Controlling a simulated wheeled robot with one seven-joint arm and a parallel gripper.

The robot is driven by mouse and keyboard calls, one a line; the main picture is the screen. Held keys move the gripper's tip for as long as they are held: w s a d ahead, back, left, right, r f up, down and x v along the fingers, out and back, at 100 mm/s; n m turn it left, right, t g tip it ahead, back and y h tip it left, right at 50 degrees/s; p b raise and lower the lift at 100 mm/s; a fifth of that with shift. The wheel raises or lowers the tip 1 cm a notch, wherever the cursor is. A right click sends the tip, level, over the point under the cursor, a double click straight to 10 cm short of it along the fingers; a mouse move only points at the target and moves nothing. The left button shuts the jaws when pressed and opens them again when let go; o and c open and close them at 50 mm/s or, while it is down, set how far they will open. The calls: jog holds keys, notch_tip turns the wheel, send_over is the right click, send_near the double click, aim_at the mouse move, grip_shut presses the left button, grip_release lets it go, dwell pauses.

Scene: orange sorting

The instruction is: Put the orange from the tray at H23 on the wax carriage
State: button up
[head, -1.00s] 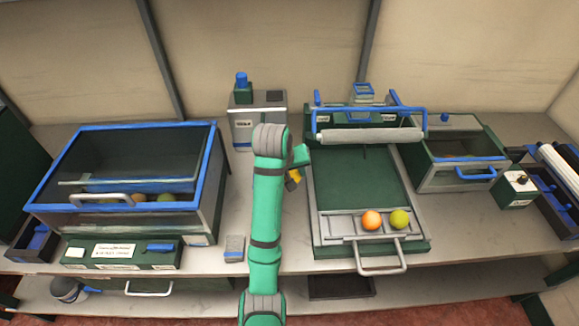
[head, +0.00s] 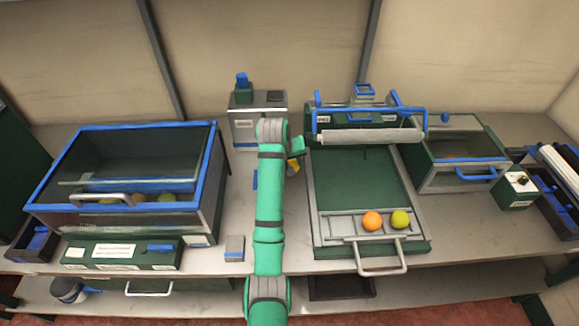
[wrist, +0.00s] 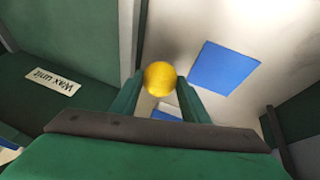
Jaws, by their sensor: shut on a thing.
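My gripper (wrist: 160,92) is shut on a round yellow-orange fruit (wrist: 161,77), held between the two green fingertips in the wrist view. In the head view my gripper (head: 294,160) is mostly hidden behind my arm, left of the wax unit; only a bit of yellow shows. What I take for the wax carriage (head: 358,268) is the framed slide with a front handle. An orange (head: 372,221) and a green fruit (head: 400,219) sit in its front row. I cannot make out a tray marked H23.
The wax unit with its white roller (head: 370,136) stands behind the slide. A blue-rimmed glass bin (head: 130,127) with several fruits stands left. A blue pad (wrist: 224,67) lies on the bench near my gripper. A smaller bin (head: 457,175) stands right.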

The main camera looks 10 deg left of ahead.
jog(key=shift+f, duration=0.7)
jog(key=shift+w+f, duration=0.2)
jog(key=shift+f, duration=0.15)
jog(key=shift+f, duration=0.15)
jog(key=o, duration=0.8)
jog(key=shift+a, duration=0.2)
jog(key=shift+d, duration=0.25)
jog(key=shift+r, duration=0.2)
jog(key=v, duration=1.2)
